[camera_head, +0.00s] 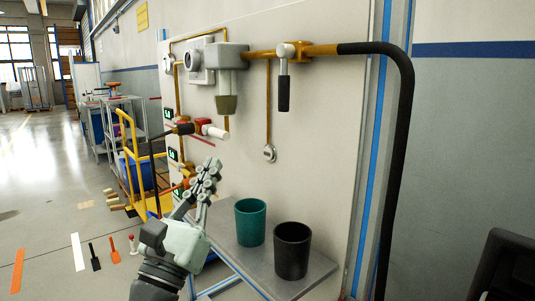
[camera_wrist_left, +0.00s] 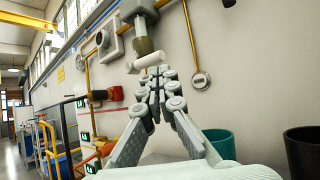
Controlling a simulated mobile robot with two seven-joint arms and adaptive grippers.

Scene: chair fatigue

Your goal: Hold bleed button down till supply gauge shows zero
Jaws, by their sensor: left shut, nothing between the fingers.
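My left gripper (camera_head: 213,163) is shut and empty, raised in front of the wall panel, its fingertips pointing up. A white cylinder (camera_head: 216,132) is close above the fingertips, near a red block (camera_head: 202,124) with a black handle. In the left wrist view the cylinder (camera_wrist_left: 150,62) is just beyond my fingertips (camera_wrist_left: 155,75); I cannot tell whether they touch, or whether it is the bleed button. A small round gauge (camera_head: 269,153) hangs on a yellow pipe, and another (camera_head: 168,63) is at the panel's left. Neither reading is legible. My right gripper is not in view.
An olive bowl (camera_head: 226,104) hangs below a grey housing (camera_head: 231,56). A lever with a black grip (camera_head: 283,92) hangs to its right. A teal cup (camera_head: 250,223) and a black cup (camera_head: 292,251) stand on a grey shelf (camera_head: 225,211). A black hose (camera_head: 403,130) curves down at the right.

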